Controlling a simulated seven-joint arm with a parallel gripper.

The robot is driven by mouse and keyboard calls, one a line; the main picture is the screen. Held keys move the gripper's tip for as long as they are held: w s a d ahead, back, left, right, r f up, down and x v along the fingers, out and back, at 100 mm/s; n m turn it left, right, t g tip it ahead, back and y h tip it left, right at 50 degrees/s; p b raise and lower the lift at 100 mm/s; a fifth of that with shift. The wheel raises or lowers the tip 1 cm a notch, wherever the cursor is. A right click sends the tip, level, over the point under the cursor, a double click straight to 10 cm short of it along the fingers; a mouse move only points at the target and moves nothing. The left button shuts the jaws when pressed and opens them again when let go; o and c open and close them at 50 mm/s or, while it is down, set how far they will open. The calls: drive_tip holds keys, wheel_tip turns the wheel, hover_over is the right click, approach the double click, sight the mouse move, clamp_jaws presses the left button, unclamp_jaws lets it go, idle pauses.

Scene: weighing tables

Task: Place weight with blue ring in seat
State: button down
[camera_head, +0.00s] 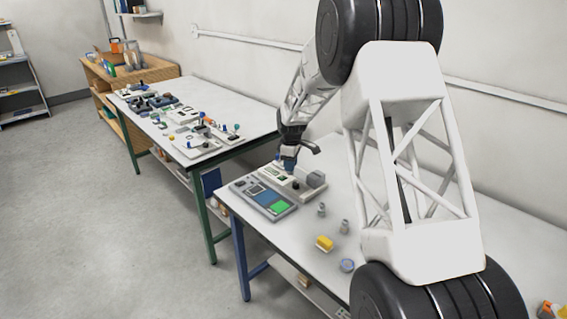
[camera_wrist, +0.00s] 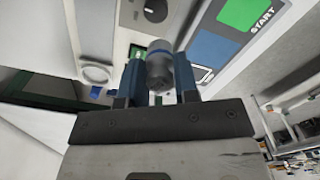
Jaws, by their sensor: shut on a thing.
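My gripper (camera_wrist: 158,82) is shut on a grey cylindrical weight with a blue ring (camera_wrist: 160,62), held between its two blue fingers in the wrist view. In the head view my gripper (camera_head: 289,164) is over the back left part of a pale weighing device (camera_head: 292,190) on the near table. The weight is too small to make out there. In the wrist view a pale round ring (camera_wrist: 95,73), possibly a seat, lies left of the weight. I cannot tell whether the weight touches the device.
A panel with a green START button (camera_wrist: 250,12) fronts the device. Two grey weights (camera_head: 321,210) (camera_head: 344,227), a yellow block (camera_head: 324,244) and a round blue-grey object (camera_head: 347,265) stand to its right. A cluttered second table (camera_head: 235,115) is behind left.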

drive_tip(key=shift+w+a+f, duration=0.25)
drive_tip(key=shift+w+a, duration=0.25)
drive_tip(key=shift+w, duration=2.1)
drive_tip(key=shift+w+a+f, duration=0.25)
drive_tip(key=shift+w+a, duration=0.25)
drive_tip(key=shift+w, duration=2.15)
drive_tip(key=shift+w+a+f, duration=0.25)
drive_tip(key=shift+w+a, duration=0.25)
drive_tip(key=shift+w, duration=2.1)
drive_tip(key=shift+f, duration=0.1)
drive_tip(key=shift+f, duration=1.65)
drive_tip(key=shift+f, duration=0.15)
drive_tip(key=c, duration=0.9)
unclamp_jaws()
drive_tip(key=shift+o, duration=0.2)
wheel_tip(320, 180, up, 12)
